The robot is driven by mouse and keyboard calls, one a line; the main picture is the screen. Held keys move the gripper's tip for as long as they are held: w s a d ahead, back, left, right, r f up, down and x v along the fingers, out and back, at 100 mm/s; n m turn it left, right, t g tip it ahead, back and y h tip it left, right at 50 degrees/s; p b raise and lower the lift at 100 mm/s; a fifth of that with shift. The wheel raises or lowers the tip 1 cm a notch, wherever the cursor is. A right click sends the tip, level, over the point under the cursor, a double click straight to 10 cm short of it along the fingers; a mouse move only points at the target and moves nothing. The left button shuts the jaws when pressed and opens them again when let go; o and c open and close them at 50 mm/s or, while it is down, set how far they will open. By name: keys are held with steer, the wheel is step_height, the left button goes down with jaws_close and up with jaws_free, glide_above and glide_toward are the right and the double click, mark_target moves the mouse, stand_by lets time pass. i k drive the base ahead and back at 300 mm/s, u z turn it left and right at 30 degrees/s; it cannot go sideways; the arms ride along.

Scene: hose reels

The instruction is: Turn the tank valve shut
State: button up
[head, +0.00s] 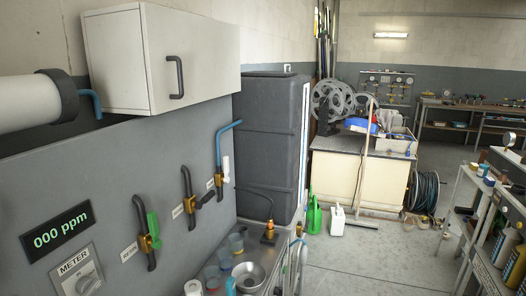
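Three brass valves sit on pipes along the grey wall panel. The nearest valve (146,243) has a green lever (153,229) and a dark pipe. The middle valve (190,203) has a dark lever (206,198) pointing right. The far valve (219,180) has a white lever (226,169) standing roughly upright and a blue pipe (220,139). Small labels sit beside the valves, too small to read surely, so I cannot tell which is the tank valve. A large dark grey tank or cabinet (267,135) stands beyond them. My gripper is not in view.
A display (59,230) reads 000 ppm above a METER dial (85,283). A wall cabinet (160,60) overhangs the panel. Cups and a metal bowl (248,275) sit on the counter below the valves. A shelf (490,225) stands right; the floor (385,262) between is clear.

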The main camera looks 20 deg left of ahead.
mark_target(226, 163)
steer(key=u, duration=0.35)
steer(key=i, duration=1.05)
steer(key=u, duration=1.15)
steer(key=i, duration=0.45)
steer(key=u, duration=0.35)
